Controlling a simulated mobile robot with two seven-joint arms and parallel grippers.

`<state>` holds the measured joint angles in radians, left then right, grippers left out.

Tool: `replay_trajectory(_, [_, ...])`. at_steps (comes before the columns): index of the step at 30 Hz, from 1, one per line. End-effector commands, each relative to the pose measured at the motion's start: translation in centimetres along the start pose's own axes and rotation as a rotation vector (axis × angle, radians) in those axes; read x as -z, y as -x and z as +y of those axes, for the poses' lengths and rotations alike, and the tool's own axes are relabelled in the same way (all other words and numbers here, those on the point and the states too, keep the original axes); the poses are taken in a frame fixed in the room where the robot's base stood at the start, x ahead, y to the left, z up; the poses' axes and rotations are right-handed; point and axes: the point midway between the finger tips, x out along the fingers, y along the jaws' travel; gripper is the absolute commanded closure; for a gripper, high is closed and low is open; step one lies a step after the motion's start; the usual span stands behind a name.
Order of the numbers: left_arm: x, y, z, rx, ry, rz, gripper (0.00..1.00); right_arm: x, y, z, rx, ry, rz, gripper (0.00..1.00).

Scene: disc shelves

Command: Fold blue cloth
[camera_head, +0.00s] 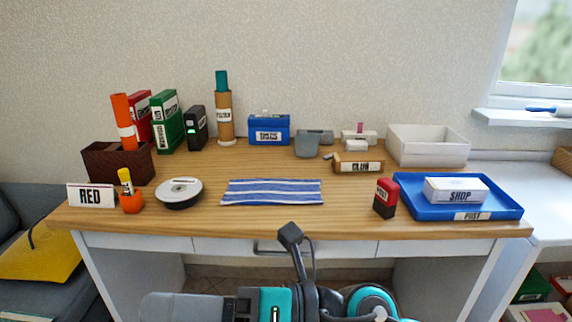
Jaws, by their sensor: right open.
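The blue cloth (271,191) has white stripes and lies on the wooden desk near the front middle. It is a flat, wide strip, longer from left to right than from front to back. Whether it has more than one layer cannot be told. My right gripper (293,236) is at the bottom middle, in front of the desk edge and below the cloth in the picture. It is open, holds nothing visible and is apart from the cloth. My left gripper is not in view.
A round white-topped device (179,192) stands left of the cloth. A red and black stamp (386,198) and a blue tray (506,211) with a white box (456,190) stand right. Boxes and binders line the back. The desk (345,214) is clear around the cloth.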

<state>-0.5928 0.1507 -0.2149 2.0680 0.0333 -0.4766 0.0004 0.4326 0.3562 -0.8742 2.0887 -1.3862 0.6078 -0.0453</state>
Motion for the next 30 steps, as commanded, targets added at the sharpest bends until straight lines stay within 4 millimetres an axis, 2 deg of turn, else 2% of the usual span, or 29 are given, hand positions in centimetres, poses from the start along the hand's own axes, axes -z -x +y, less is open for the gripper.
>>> replay_trajectory(2, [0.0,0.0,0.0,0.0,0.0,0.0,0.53,-2.5,1.6,-0.2,-0.077,-0.229,-0.223,0.53])
replay_trajectory(5, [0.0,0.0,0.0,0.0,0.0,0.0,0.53,-5.5,5.1,-2.1,-0.146,-0.516,-0.509,0.53])
replay_trajectory(7, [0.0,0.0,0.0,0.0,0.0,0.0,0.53,-6.5,8.4,-4.7,-0.175,-0.72,-0.713,0.53])
replay_trajectory(9, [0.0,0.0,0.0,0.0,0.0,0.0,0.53,-6.3,12.2,-7.9,-0.191,-0.926,-0.915,0.53])
replay_trajectory(11, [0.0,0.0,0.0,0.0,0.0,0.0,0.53,-5.1,15.5,-10.9,-0.193,-1.1,-1.085,0.53])
replay_trajectory(12, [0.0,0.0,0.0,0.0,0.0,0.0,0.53,-3.9,17.6,-12.7,-0.191,-1.207,-1.19,0.53])
replay_trajectory(14, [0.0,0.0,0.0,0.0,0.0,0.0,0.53,-1.4,20.5,-15.2,-0.181,-1.36,-1.336,0.53])
replay_trajectory(16, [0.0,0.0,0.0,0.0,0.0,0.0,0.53,2.0,23.3,-17.6,-0.166,-1.522,-1.487,0.53])
replay_trajectory(18, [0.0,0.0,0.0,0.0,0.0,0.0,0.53,5.7,25.6,-19.3,-0.148,-1.67,-1.62,0.53])
replay_trajectory(21, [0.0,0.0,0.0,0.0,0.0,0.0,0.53,11.2,28.2,-20.8,-0.119,-1.864,-1.79,0.53])
replay_trajectory(24, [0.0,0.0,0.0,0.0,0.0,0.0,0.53,16.9,30.2,-21.4,-0.087,-2.048,-1.943,0.53])
replay_trajectory(25, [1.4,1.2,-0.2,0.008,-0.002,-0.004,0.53,14.9,30.0,-19.8,-0.096,-2.02,-1.929,0.53])
replay_trajectory(30, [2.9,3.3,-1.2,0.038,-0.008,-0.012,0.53,13.7,30.7,-17.4,-0.088,-1.982,-1.955,0.53])
